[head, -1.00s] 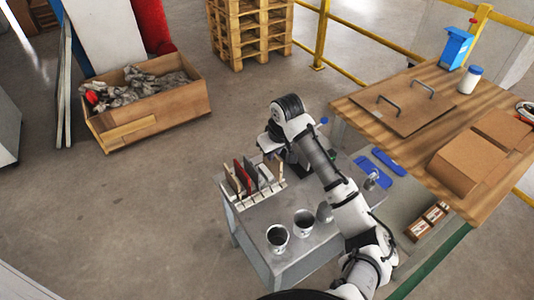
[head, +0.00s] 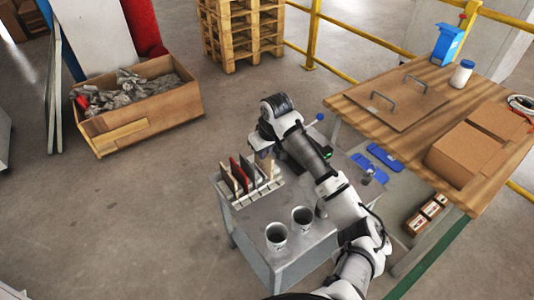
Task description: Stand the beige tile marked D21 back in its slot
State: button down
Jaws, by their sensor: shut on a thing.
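The tile rack (head: 245,197) stands on the left end of the grey bench, holding several thin tiles upright. A beige tile (head: 227,178) is at its left end, with a red tile (head: 237,173) and a dark grey tile (head: 247,171) beside it. My gripper (head: 264,154) points down over the right part of the rack and is shut on a tile (head: 267,168), seemingly the beige one. The fingers and much of this tile are hard to make out. No D21 mark can be read, and I cannot tell whether the held tile touches the rack.
Blue tools (head: 384,158) lie to the right of my arm. A wooden table (head: 420,125) with boxes is at the right. Open floor lies left of the bench.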

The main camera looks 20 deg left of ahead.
aim_at(259, 166)
jog(key=shift+w+a+f+b, duration=0.5)
jog(key=shift+a+f+b, duration=0.15)
jog(key=shift+w+a+f+b, duration=0.45)
jog(key=shift+a+f+b, duration=0.15)
jog(key=shift+w+a+p, duration=0.1)
jog(key=shift+a+p, duration=0.05)
jog(key=shift+p, duration=0.25)
jog(key=shift+f+b, duration=0.4)
jog(key=shift+f, duration=1.15)
jog(key=c, duration=1.5)
grip_release()
jog(key=shift+f, duration=0.1)
